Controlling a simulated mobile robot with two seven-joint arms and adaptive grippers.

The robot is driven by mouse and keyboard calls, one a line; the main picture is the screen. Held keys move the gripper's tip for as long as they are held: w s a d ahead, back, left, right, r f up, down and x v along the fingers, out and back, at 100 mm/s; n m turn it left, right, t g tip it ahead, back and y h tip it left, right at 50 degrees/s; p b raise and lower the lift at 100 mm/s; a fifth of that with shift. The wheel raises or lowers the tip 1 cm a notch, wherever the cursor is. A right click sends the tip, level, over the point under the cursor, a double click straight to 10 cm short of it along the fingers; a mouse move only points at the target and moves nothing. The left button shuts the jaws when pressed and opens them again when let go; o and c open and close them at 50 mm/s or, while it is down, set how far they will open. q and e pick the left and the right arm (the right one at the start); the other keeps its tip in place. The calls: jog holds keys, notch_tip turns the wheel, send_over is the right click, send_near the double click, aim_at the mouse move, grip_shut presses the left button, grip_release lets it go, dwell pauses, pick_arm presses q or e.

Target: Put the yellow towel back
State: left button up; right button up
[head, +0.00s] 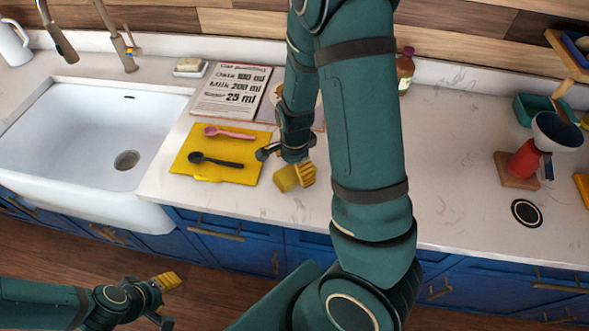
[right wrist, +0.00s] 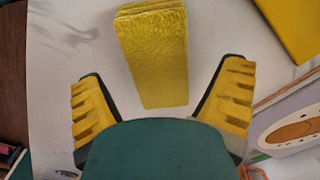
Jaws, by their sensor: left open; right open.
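The yellow towel (head: 284,180) is a small folded block on the white counter, just right of the yellow mat and near the counter's front edge. In the right wrist view the towel (right wrist: 152,55) lies between the two open fingers, with a gap on each side. My right gripper (head: 287,168) is open above it, and partly hides it in the head view. The right gripper (right wrist: 160,90) holds nothing. My left gripper (head: 168,300) is open and empty, low in front of the cabinets.
The yellow mat (head: 187,165) carries a pink spoon (head: 230,133) and a black spoon (head: 215,161). Behind it lies an open recipe book (head: 231,90). A white sink (head: 85,145) is at left. A red-and-white appliance (head: 524,160) stands at right; the counter between is mostly clear.

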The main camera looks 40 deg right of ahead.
aim_at(295, 171)
pick_arm(q)
notch_tip(295, 171, up, 4)
jog(key=p, duration=0.3)
jog(key=shift+a+f, duration=0.1)
jog(key=shift+f, duration=0.05)
pick_arm(e)
notch_tip(295, 171, up, 10)
pick_arm(q)
jog(key=shift+s, duration=0.15)
pick_arm(e)
jog(key=shift+s, duration=0.15)
